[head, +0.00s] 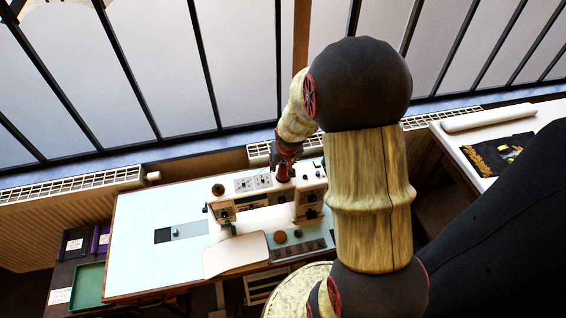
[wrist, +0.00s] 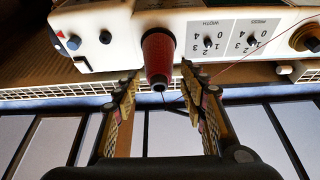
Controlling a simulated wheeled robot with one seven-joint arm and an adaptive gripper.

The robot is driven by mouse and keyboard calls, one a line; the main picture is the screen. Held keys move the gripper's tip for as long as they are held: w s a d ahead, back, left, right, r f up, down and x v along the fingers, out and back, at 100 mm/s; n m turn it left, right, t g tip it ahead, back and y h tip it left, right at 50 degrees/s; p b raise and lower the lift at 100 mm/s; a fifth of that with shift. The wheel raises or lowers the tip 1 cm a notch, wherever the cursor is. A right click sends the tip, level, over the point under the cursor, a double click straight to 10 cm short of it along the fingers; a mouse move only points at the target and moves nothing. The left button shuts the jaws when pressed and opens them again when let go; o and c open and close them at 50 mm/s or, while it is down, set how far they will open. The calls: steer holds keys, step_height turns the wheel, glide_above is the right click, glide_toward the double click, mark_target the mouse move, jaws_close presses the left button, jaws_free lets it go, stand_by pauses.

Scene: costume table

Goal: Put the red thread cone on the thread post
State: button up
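The red thread cone (wrist: 158,52) stands against the top of the white sewing machine (wrist: 120,30) in the wrist view, its narrow end towards me. In the head view the cone (head: 284,174) is a small red patch on the machine's top, below my gripper. My gripper (wrist: 160,88) is open, one finger on each side of the cone's narrow end, with a gap visible on both sides. No finger appears to touch it. The thread post cannot be made out; whether it is inside the cone is hidden.
A thin red thread (wrist: 265,45) runs near the machine's knobs. The machine stands on a pale table (head: 150,225). A green tray (head: 90,284) is at the lower left, and another table with a white roll (head: 488,118) is at the right. The windows are behind.

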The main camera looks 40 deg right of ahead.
steer(key=shift+o, duration=0.4)
steer(key=v, duration=1.2)
steer(key=shift+a, duration=0.1)
steer(key=s+a+n+y+b, duration=0.1)
steer(key=s+a+n+b, duration=0.1)
steer(key=s+a+b, duration=0.5)
steer(key=s+a+n+t+y+b, duration=0.1)
steer(key=s+a+n+b, duration=0.2)
steer(key=s+a+b, duration=0.5)
steer(key=a+b, duration=0.1)
steer(key=a, duration=0.5)
steer(key=shift+n+t, duration=0.3)
